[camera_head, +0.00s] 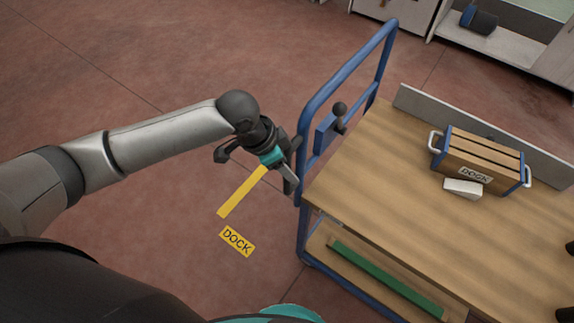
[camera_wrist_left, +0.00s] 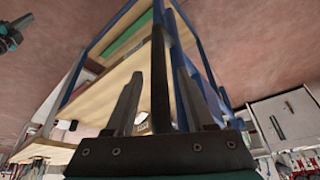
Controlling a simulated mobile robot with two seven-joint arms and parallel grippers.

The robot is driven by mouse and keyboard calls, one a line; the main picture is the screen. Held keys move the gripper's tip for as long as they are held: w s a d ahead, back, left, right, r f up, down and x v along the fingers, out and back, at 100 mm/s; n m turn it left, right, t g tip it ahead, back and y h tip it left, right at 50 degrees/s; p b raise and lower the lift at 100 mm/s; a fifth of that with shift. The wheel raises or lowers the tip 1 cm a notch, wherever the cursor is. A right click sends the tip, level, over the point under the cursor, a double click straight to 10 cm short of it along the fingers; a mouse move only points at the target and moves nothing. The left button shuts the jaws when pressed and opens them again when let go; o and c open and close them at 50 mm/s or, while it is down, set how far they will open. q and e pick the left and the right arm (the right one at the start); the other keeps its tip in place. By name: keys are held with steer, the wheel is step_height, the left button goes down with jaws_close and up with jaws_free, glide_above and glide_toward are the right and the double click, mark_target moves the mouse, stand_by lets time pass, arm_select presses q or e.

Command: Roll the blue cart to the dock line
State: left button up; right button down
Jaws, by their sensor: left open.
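The blue cart (camera_head: 375,195) has a wooden top, a lower shelf and a tall blue tube handle (camera_head: 345,72) at its left end. The dock line (camera_head: 242,191) is a yellow strip on the floor left of the cart, partly covered by my left gripper (camera_head: 293,182). A yellow DOCK label (camera_head: 237,241) lies near it. My left gripper is open at the near upright of the handle. In the left wrist view, a dark upright bar (camera_wrist_left: 159,75) stands between the open fingers; contact is unclear. Dark parts at the head view's right edge may be my right gripper, cut off.
On the cart top sit a wooden crate (camera_head: 480,157) marked DOCK and a white block (camera_head: 463,188). A green bar (camera_head: 385,278) lies on the lower shelf. A grey bench (camera_head: 510,45) stands behind. The floor left of the cart is clear.

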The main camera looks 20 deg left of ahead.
arm_select(q)
steer(key=shift+c, duration=0.4)
jaws_close()
stand_by(1.0)
